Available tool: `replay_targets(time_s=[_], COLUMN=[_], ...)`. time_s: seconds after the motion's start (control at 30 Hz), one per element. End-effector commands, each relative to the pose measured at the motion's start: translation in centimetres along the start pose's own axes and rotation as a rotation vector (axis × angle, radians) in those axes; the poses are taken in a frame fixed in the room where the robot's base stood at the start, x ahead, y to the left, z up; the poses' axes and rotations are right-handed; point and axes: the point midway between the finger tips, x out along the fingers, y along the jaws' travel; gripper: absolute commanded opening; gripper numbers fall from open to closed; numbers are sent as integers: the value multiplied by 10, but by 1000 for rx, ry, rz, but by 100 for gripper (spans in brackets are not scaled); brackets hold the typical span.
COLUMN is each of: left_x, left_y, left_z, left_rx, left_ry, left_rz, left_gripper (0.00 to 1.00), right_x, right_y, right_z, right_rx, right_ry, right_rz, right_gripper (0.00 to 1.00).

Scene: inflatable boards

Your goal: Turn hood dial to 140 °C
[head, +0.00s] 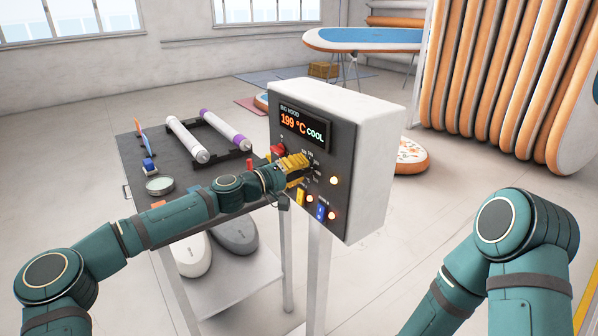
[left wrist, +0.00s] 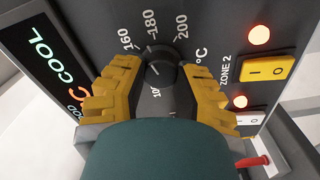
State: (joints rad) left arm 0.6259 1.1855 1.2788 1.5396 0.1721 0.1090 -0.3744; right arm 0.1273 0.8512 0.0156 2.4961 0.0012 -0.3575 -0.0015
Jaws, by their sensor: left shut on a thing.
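The hood control box (head: 375,130) stands upright, and its display (head: 303,126) reads "BIG HOOD", 199 °C and COOL. My left gripper (head: 293,167) is at the panel below the display. In the left wrist view its yellow fingers are on either side of the black dial (left wrist: 160,70), shut on it. The marks 160, 180 and 200 show around the dial, with °C beside them. The dial's exact pointer setting is hard to read. In the head view the fingers mostly hide the dial. My right arm shows at the right, but its gripper is out of view.
A red knob (head: 278,151), a yellow switch (head: 300,197) and a blue switch (head: 320,212) sit close around the gripper. Orange lamps glow on the panel. A dark table (head: 128,165) with two rollers stands left. Several orange-edged boards (head: 500,80) stand at the right.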

Motion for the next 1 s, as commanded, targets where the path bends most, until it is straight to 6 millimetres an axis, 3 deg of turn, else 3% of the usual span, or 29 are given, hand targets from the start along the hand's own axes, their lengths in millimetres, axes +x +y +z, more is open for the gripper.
replay_targets(time_s=[1.0], left_x=[0], left_y=[0], left_z=[0], left_rx=[-905], left_ry=[2], left_rz=[3], left_gripper=[0], right_x=[-8], right_y=[-3], right_z=[1], right_rx=[1], right_ry=[-3], right_rz=[0], right_gripper=[47])
